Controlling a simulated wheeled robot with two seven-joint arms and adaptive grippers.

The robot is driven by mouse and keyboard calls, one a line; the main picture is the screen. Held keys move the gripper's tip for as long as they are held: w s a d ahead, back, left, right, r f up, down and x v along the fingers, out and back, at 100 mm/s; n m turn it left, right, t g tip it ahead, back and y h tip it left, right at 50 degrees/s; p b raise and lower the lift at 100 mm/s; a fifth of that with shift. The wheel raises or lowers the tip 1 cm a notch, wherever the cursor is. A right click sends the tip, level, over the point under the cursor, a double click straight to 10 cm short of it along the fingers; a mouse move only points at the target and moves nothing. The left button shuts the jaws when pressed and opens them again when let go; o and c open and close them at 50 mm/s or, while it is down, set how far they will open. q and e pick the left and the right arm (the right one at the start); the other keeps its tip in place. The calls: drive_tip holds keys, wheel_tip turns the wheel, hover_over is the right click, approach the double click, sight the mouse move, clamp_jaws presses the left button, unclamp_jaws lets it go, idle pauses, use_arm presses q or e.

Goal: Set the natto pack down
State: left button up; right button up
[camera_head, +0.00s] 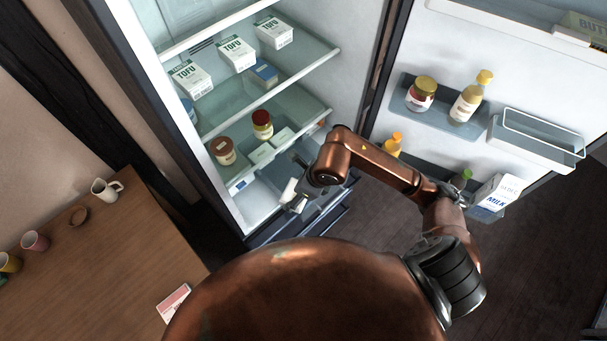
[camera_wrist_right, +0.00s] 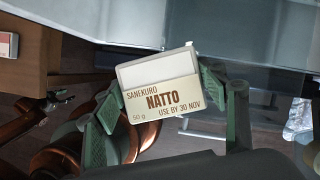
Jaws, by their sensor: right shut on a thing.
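The natto pack (camera_wrist_right: 160,86) is a small white and beige box. In the right wrist view its label reads NATTO and it sits between the two green finger pads of my right gripper (camera_wrist_right: 165,105), tilted slightly. In the head view my right gripper (camera_head: 296,196) is at the open front of the fridge, low down, with the white pack (camera_head: 289,190) at its tip. The gripper is shut on the pack. The fridge's lower glass shelf (camera_head: 292,116) is above and behind it. I do not see my left gripper.
Two jars (camera_head: 262,125) and pale packs (camera_head: 283,137) stand on the lower shelf; tofu boxes (camera_head: 238,54) fill the one above. The open door (camera_head: 400,50) with bottles stands right. A wooden table (camera_head: 110,250) with cups and a red-white pack (camera_head: 173,302) is left.

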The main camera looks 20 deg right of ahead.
drive_tip(key=w+d+f, duration=0.1)
drive_tip(key=d+f, duration=0.1)
drive_tip(key=w+d+f, duration=0.4)
drive_tip(key=d+f, duration=0.1)
drive_tip(key=shift+w+d+b, duration=0.1)
drive_tip(key=shift+w+b, duration=0.15)
drive_tip(key=shift+b, duration=0.1)
drive_tip(key=shift+w+d+f, duration=0.25)
drive_tip(key=shift+w+f, duration=0.05)
drive_tip(key=shift+f, duration=0.15)
drive_tip(key=f, duration=0.3)
drive_tip(key=shift+w+d, duration=0.1)
drive_tip(key=shift+d, duration=0.2)
drive_tip(key=shift+f, duration=0.35)
use_arm(q)
drive_tip(key=shift+s+f, duration=0.3)
drive_tip(key=shift+s, duration=0.2)
drive_tip(key=shift+s+f, duration=0.25)
drive_tip(key=shift+s, duration=0.25)
drive_tip(key=shift+f, duration=0.1)
use_arm(e)
drive_tip(key=shift+f, duration=0.1)
drive_tip(key=o, duration=1.2)
drive_tip(key=shift+c, duration=0.2)
